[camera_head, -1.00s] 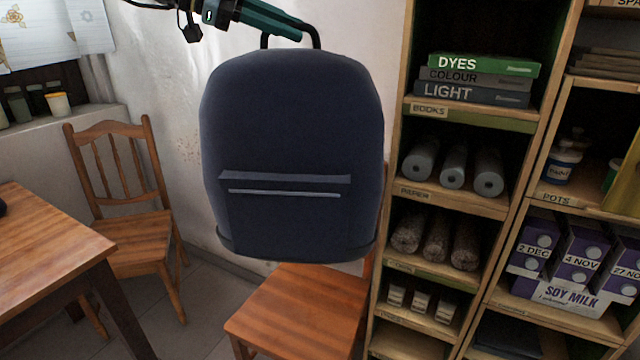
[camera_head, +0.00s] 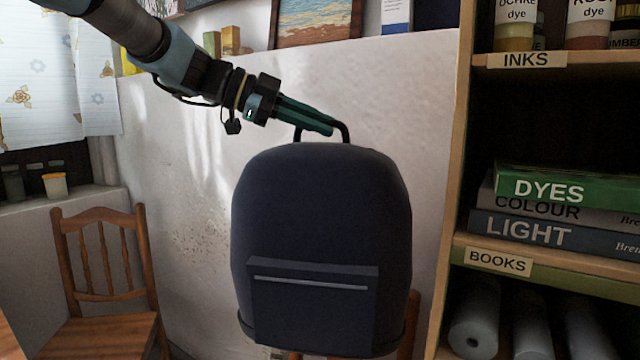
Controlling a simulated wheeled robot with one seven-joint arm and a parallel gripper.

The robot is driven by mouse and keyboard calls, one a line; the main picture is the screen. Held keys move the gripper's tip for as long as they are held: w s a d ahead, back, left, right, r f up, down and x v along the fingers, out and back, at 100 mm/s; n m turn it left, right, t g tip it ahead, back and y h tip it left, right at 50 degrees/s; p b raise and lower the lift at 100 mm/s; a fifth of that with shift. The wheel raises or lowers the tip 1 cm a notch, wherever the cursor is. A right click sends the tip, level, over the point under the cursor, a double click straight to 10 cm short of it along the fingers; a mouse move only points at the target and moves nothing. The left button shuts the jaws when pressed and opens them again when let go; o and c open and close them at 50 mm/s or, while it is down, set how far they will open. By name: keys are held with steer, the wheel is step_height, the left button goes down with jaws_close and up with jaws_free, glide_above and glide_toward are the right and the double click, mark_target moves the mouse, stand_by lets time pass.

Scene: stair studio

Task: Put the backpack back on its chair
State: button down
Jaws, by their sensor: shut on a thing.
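The dark blue backpack (camera_head: 325,215) hangs upright in the middle of the head view, its front pocket facing me. My gripper (camera_head: 312,120) is shut on the black handle loop at its top. A wooden chair (camera_head: 413,310) stands behind the backpack; only a little of it shows at the lower right of the bag, and its seat is mostly hidden. I cannot tell whether the backpack's bottom touches the seat. A second wooden chair (camera_head: 105,270) stands at the left with its seat bare.
A wooden shelf unit (camera_head: 455,180) with books (camera_head: 560,190), paper rolls and dye jars stands close to the right of the backpack. A white wall (camera_head: 190,230) is behind. A table corner shows at the lower left.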

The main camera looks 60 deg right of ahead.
mark_target(258, 252)
step_height(258, 252, down, 28)
steer(key=p, duration=0.3)
steer(key=shift+r, duration=0.15)
steer(key=c, duration=1.3)
jaws_free()
steer(key=o, duration=0.5)
steer(key=shift+c, duration=0.2)
steer(key=b+v, duration=0.2)
steer(key=v, duration=1)
steer(key=shift+a, duration=0.1)
